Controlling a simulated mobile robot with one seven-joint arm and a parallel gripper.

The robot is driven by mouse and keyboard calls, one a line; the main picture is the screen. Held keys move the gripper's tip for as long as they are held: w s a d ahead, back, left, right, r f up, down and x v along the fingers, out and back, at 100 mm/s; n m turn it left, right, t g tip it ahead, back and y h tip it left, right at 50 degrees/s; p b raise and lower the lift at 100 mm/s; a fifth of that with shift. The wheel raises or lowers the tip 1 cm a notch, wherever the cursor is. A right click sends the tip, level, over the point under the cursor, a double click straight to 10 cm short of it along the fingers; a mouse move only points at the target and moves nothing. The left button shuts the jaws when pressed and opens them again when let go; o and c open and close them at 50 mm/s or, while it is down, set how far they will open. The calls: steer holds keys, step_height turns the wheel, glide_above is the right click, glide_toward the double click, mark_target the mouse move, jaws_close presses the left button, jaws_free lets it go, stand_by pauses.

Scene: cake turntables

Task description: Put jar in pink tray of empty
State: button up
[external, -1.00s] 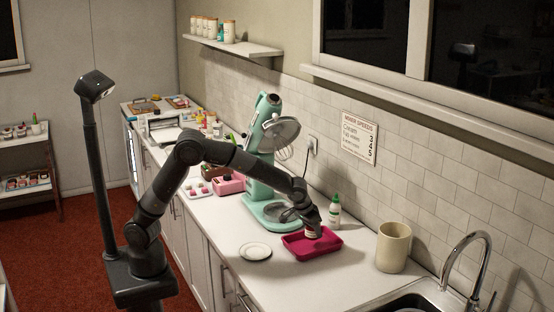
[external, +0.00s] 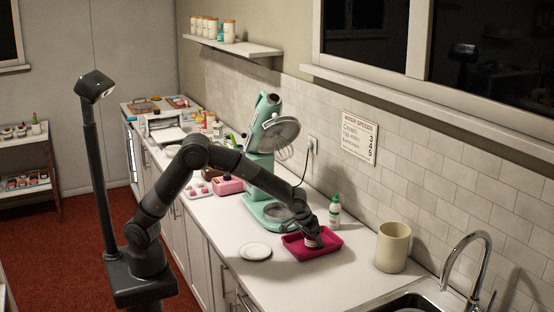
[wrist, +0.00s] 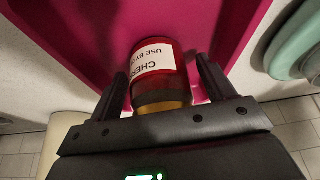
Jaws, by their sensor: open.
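The pink tray (external: 330,243) lies on the counter in front of the mixer, and its floor and wall also show in the wrist view (wrist: 105,25). The jar (wrist: 160,70) has a red top part, a white label and an amber lower part. It is in the pink tray; in the external view the jar (external: 312,241) is small and partly hidden by my gripper. My gripper (wrist: 168,85) is open, with one finger on each side of the jar. Small gaps seem to show beside the jar; contact is hard to judge.
A white plate (external: 255,251) lies left of the tray. A white bottle with a green cap (external: 335,214) stands behind it, a cream canister (external: 393,248) to its right. The mint mixer (external: 262,165) stands behind left. Bare counter lies in front.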

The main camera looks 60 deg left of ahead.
steer(key=v, duration=1.2)
steer(key=s+a+r, duration=0.4)
steer(key=a+r, duration=0.1)
steer(key=a, duration=0.4)
steer(key=s+a, duration=0.6)
steer(key=s, duration=0.3)
steer(key=s+a+r, duration=0.1)
steer(key=s+a, duration=0.5)
steer(key=s, duration=0.3)
steer(key=s+a+m+t, duration=0.1)
steer(key=s+a, duration=0.5)
steer(key=s, duration=0.3)
steer(key=shift+r, duration=0.3)
